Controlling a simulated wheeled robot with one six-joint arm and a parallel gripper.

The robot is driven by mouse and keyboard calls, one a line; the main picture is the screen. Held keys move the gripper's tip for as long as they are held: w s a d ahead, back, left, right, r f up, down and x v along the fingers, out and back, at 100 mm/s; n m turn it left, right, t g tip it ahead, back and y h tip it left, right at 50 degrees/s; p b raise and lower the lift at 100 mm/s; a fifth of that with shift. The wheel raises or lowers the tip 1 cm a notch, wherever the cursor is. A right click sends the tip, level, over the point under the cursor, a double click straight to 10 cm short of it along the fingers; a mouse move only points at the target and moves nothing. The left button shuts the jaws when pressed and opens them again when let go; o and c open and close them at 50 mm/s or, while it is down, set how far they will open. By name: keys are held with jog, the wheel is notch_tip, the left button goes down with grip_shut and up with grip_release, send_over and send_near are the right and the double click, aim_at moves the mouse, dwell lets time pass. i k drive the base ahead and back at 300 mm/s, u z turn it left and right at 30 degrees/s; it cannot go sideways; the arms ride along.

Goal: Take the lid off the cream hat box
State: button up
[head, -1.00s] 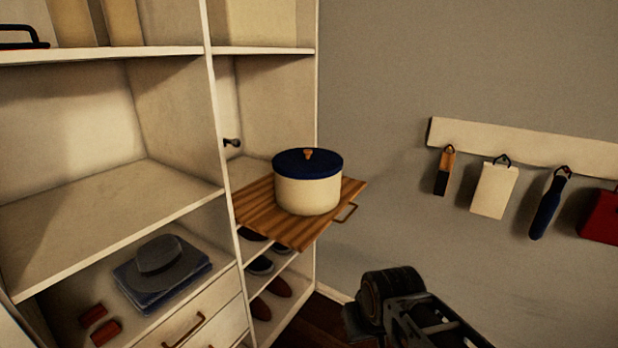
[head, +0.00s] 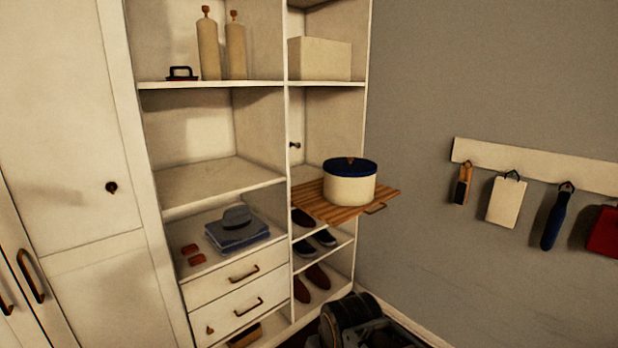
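The cream hat box (head: 349,190) stands upright on a striped wooden pull-out shelf (head: 318,206) that juts from the right column of the wardrobe. Its dark blue lid (head: 367,167) sits on top, with a small brown knob (head: 350,160) in the middle. Part of my arm shows at the bottom edge, below and apart from the box. My gripper's fingertips cannot be made out, so I cannot tell whether it is open or shut.
Shoes (head: 318,277) fill the shelves below. A grey hat (head: 237,217) lies on folded blue clothes at left. A wall rail (head: 540,172) with hanging items is at right. The shelf left of the box is empty.

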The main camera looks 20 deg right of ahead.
aim_at(348, 167)
jog(key=z, duration=1.45)
jog(key=i, duration=1.55)
jog(key=u, duration=0.7)
jog(key=i, duration=0.75)
jog(key=u, duration=0.8)
